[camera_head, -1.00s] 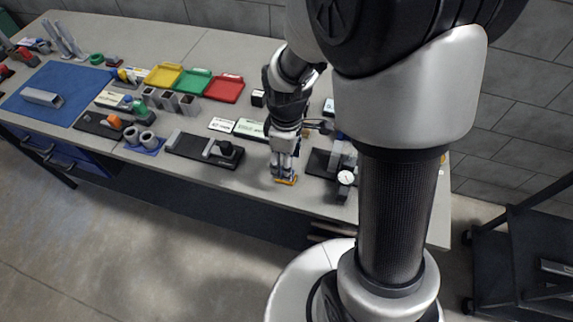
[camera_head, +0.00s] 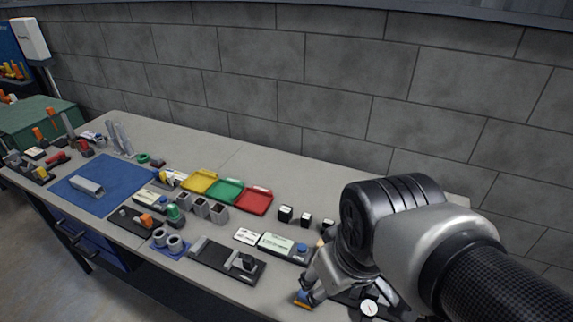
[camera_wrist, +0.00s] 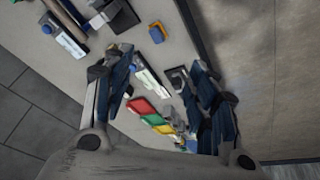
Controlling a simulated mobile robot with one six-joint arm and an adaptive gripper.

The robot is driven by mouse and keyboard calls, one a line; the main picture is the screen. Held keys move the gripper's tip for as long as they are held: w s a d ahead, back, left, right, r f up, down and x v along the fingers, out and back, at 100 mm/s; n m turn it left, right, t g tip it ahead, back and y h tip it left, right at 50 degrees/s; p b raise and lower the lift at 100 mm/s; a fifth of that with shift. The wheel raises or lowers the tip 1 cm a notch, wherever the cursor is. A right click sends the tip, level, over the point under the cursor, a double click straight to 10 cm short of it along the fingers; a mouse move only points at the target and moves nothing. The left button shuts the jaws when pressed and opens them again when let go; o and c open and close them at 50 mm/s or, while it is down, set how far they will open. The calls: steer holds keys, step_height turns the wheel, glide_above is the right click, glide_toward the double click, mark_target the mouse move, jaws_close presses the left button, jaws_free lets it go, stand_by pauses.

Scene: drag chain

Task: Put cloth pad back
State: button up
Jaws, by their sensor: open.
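A small blue-and-orange block-like piece (camera_head: 303,299), which looks like the cloth pad, lies on the bench near its front edge. It also shows in the wrist view (camera_wrist: 157,32), flat on the grey top and beyond my fingers. My gripper (camera_head: 311,287) is just above and beside it in the head view. In the wrist view my gripper (camera_wrist: 165,80) has its fingers spread wide with nothing held between them. My arm hides part of the bench behind the gripper.
A black fixture plate (camera_head: 228,260) and a green-and-white box (camera_head: 283,246) lie left of my gripper. A dial gauge (camera_head: 369,308) is close on its right. Yellow (camera_head: 200,181), green (camera_head: 225,191) and red (camera_head: 254,201) trays stand farther back. A block wall (camera_head: 300,90) rises behind the bench.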

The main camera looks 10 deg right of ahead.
steer(key=s+m, duration=0.1)
steer(key=s, duration=0.1)
steer(key=s+r+m+t, duration=0.1)
steer(key=shift+s+r, duration=0.2)
steer(key=shift+s, duration=0.2)
